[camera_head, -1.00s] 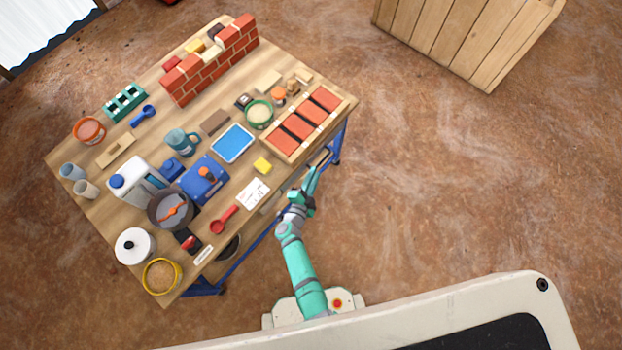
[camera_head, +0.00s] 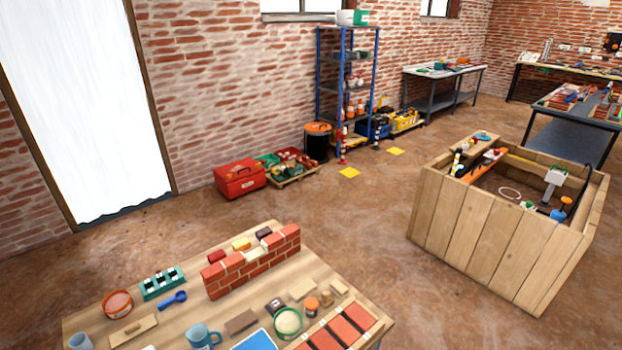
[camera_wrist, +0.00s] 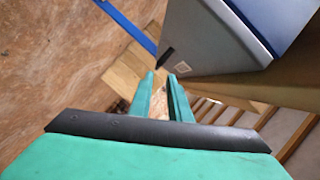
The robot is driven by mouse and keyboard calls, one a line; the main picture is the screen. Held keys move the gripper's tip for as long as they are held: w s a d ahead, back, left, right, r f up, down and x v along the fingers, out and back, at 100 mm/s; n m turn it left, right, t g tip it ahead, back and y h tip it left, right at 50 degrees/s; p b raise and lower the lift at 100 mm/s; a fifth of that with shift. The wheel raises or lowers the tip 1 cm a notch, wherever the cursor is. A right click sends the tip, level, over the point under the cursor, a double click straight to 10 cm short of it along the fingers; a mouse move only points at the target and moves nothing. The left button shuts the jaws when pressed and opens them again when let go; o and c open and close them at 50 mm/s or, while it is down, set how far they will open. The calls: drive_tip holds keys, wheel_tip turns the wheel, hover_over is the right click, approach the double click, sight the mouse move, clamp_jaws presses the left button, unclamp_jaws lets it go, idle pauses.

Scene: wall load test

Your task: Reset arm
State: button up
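My gripper (camera_wrist: 161,77) shows in the wrist view as two teal fingers with a gap between them, with nothing held there. It is outside the head view now, and so is the rest of my arm. In the wrist view the fingers point past a grey-blue angular body (camera_wrist: 212,40) that is close on the right. I cannot tell what it is or whether anything touches it.
The worktable (camera_head: 205,330) holds a small brick wall (camera_head: 250,262), a blue mug (camera_head: 201,336) and a green bowl (camera_head: 288,322). A wooden crate (camera_head: 480,235) stands on the right. Brown floor (camera_head: 345,235) is open between them. A red toolbox (camera_head: 240,180) sits farther back.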

drive_tip(key=s+a+r+n+y, duration=0.2)
drive_tip(key=s+r+n, duration=0.4)
drive_tip(key=s+r, duration=0.3)
drive_tip(key=s+a+r+n+t+y, duration=0.1)
drive_tip(key=s+a+r+n+y, duration=0.2)
drive_tip(key=s+r+n, duration=0.3)
drive_tip(key=s+a+r+n+t+y, duration=0.1)
drive_tip(key=s+a+r+n+y, duration=0.2)
drive_tip(key=s+r, duration=1)
wheel_tip(320, 180, up, 7)
drive_tip(key=n, duration=0.2)
drive_tip(key=shift+s+a+r+n, duration=0.15)
drive_tip(key=shift+s+a+n, duration=0.05)
drive_tip(key=shift+n, duration=0.2)
